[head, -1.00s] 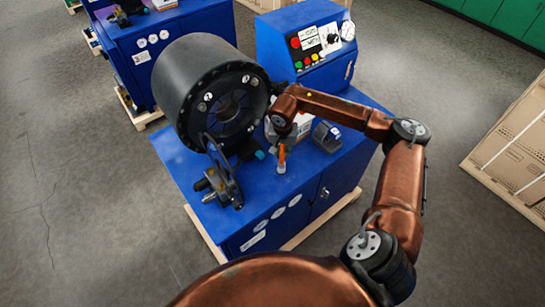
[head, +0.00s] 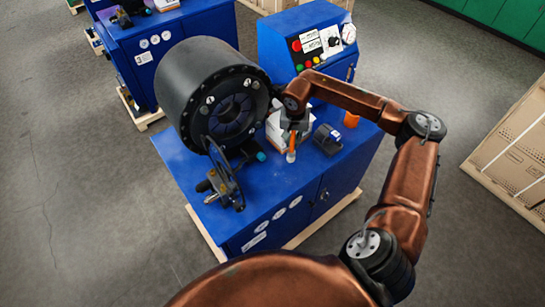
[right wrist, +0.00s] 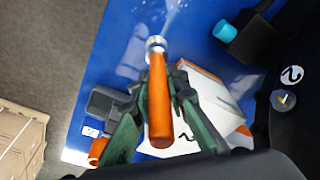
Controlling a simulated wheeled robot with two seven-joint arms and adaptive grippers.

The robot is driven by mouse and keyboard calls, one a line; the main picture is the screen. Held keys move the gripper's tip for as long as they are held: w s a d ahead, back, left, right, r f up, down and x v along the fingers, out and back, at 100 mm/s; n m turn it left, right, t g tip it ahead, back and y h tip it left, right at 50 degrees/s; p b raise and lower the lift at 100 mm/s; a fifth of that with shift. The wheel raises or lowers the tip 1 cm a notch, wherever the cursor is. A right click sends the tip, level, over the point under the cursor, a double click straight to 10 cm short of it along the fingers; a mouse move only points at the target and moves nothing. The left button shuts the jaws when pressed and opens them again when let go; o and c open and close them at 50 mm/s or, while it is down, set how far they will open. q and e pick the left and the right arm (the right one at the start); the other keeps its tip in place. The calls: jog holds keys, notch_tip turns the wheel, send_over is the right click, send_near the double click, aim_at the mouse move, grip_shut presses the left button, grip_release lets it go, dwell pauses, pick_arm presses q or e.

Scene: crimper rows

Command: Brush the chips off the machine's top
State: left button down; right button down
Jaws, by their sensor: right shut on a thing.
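The blue machine (head: 205,160) has a large black round crimping head (head: 205,90) over its flat top. My right gripper (head: 291,137) is shut on the orange handle of a brush (head: 291,156), above the top near its front edge. In the right wrist view, my gripper (right wrist: 160,105) has its green-grey fingers on both sides of the brush handle (right wrist: 160,100), with the metal collar pointing away. Pale smears show on the blue top (right wrist: 120,45); I cannot tell whether they are chips or shine. The bristles are not clear. My left gripper is not in view.
A white box (head: 275,128) stands just behind the brush. A dark device (head: 328,139) and an orange item (head: 351,120) sit to the right. A control box (head: 308,45) stands behind. A metal bracket (head: 225,185) is at the left front. Cartons (head: 515,150) stand far right.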

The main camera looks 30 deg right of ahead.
jog(key=shift+r+p, duration=0.6)
jog(key=shift+r, duration=0.8)
